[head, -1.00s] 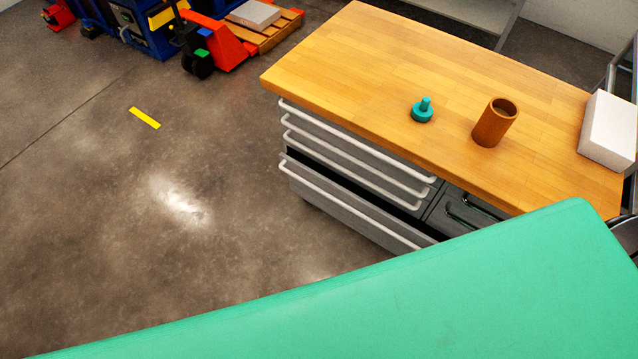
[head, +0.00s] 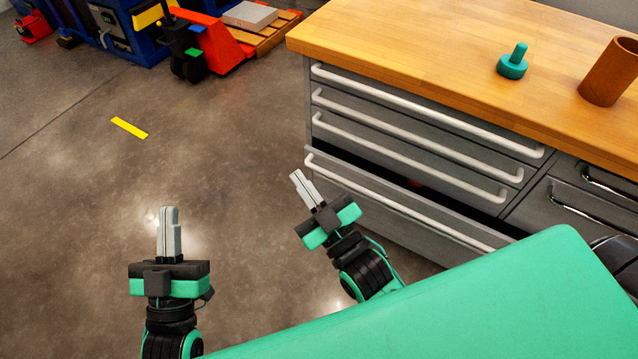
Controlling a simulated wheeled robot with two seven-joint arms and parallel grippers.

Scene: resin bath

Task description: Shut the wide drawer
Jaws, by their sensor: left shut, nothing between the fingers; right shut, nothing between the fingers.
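The wide drawer (head: 395,210) is the lowest of the wide grey drawers under the wooden worktop. It stands open by a part of its depth, with a dark gap above its front and a small red thing inside. Its white bar handle (head: 400,203) runs along the top of its front. My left gripper (head: 169,210) is shut and empty over the bare floor, left of and apart from the drawer. My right gripper (head: 297,174) is shut and empty, close to the left end of the drawer handle in the picture. I cannot tell whether it touches.
Several shut wide drawers (head: 420,125) with white handles sit above. A teal knobbed piece (head: 512,63) and a brown cylinder (head: 608,75) stand on the worktop (head: 420,35). A red pallet truck (head: 215,42) stands at the back. The floor at left is clear.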

